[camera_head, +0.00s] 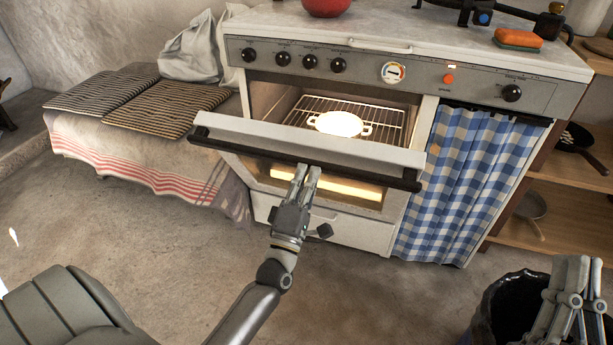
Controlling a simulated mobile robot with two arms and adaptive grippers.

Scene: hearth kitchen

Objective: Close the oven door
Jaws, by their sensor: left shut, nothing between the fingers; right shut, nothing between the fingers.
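The oven door (350,150) is partly open and tilted outward, with its pale top edge facing me. A dark handle bar (240,146) runs along its front. My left gripper (308,173) is shut and empty, with its fingertips at the middle of the door's front by the handle bar. I cannot tell whether they touch it. Inside the lit oven (283,97), a white two-handled dish (338,123) stands on a wire rack (301,111). My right gripper (572,268) is shut and empty at the lower right, away from the oven.
A blue checked curtain (464,180) hangs right of the oven. A dark bin (507,300) stands at the lower right near my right gripper. A bench with striped mats (165,108) is at the left. The floor (130,235) before the oven is clear.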

